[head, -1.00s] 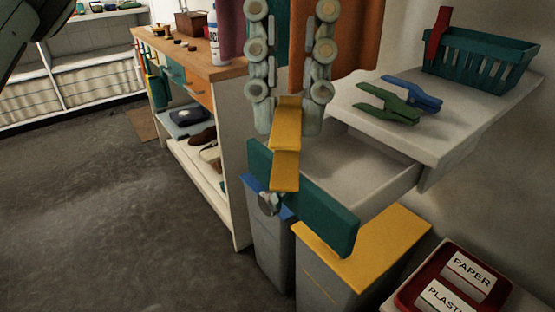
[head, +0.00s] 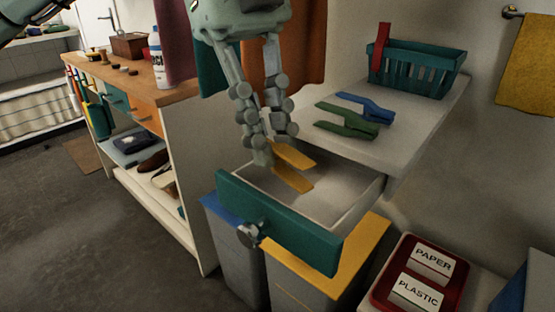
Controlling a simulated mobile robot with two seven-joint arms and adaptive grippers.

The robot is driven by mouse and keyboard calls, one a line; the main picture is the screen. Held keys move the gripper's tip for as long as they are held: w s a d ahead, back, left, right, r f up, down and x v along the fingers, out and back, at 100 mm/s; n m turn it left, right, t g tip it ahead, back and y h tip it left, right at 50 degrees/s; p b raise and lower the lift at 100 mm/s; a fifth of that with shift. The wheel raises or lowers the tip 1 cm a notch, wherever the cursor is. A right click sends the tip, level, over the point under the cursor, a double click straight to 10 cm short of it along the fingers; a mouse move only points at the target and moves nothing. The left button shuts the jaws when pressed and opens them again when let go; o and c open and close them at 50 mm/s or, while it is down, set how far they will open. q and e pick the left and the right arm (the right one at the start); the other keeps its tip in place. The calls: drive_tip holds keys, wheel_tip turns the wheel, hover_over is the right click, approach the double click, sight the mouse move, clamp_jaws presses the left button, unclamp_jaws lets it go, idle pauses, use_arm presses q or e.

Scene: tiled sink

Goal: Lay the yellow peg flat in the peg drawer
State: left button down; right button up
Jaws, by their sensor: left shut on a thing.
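My left gripper (head: 268,145) comes down from the top and is shut on the yellow peg (head: 294,180). The peg's two prongs point to the lower right, and its other end is hidden between the fingers. The peg drawer (head: 277,222) is pulled open, with a teal front and a round grey knob. Its pale inside shows nothing lying in it. The peg and fingertips overlap the drawer's inside in the picture, low and behind the front. I cannot tell whether the peg touches the drawer floor. My right gripper is not in view.
A green peg (head: 346,121) and a blue peg (head: 366,107) lie on the white top above the drawer, near a teal basket (head: 414,72) with a red peg on its rim. Yellow-lidded (head: 365,243) and blue-lidded bins stand below. A red tray (head: 418,275) is at lower right.

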sight(285, 200)
use_arm(q)
drive_tip(key=shift+w+d+f, duration=0.25)
drive_tip(key=shift+w+f, duration=0.15)
drive_tip(key=shift+w, duration=0.1)
drive_tip(key=shift+f, duration=2)
drive_tip(key=shift+f, duration=0.1)
drive_tip(key=c, duration=1.8)
unclamp_jaws()
drive_tip(key=v, duration=1.2)
drive_tip(key=shift+r, duration=0.2)
